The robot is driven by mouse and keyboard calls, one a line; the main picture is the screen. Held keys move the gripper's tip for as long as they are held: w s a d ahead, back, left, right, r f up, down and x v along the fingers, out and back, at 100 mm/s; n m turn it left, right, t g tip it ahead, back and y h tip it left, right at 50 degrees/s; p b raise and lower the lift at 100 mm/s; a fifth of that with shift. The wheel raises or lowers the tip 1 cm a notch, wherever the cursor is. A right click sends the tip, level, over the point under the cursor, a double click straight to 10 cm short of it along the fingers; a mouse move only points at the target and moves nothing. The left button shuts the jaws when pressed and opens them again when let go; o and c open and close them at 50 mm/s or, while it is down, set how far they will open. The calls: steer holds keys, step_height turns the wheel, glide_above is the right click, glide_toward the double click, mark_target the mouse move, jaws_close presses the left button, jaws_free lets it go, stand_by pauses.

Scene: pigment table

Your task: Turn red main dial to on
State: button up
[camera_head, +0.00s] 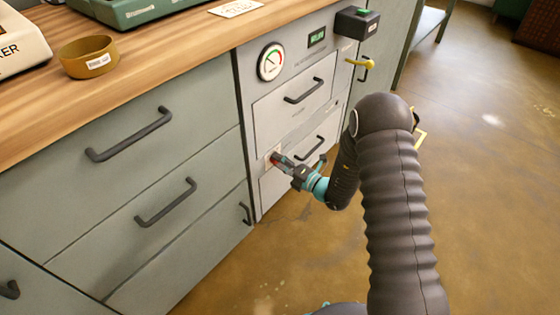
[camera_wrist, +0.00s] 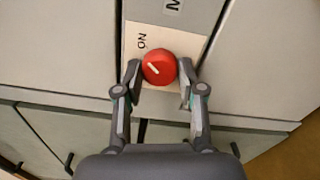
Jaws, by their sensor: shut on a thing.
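The red main dial (camera_wrist: 160,67) sits on a pale plate (camera_wrist: 136,49) in the wrist view, between my fingertips. A pale pointer line on the dial slants to the upper left in that view. The word ON is printed on the plate, above and left of the dial. My gripper (camera_wrist: 160,78) is shut on the dial, one finger at each side. In the head view my gripper (camera_head: 277,160) reaches the front of the grey cabinet, low on its left edge, and mostly hides the dial.
The cabinet has drawers with dark handles (camera_head: 305,91), a round gauge (camera_head: 271,62), a small display (camera_head: 317,37) and a yellow lever (camera_head: 361,64). A wooden counter (camera_head: 150,62) holds a brown bowl (camera_head: 89,59). Open floor (camera_head: 480,190) lies to the right.

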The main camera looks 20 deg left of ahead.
steer(key=shift+m, duration=0.5)
steer(key=o, duration=1.1)
steer(key=shift+o, duration=0.2)
steer(key=v, duration=1.2)
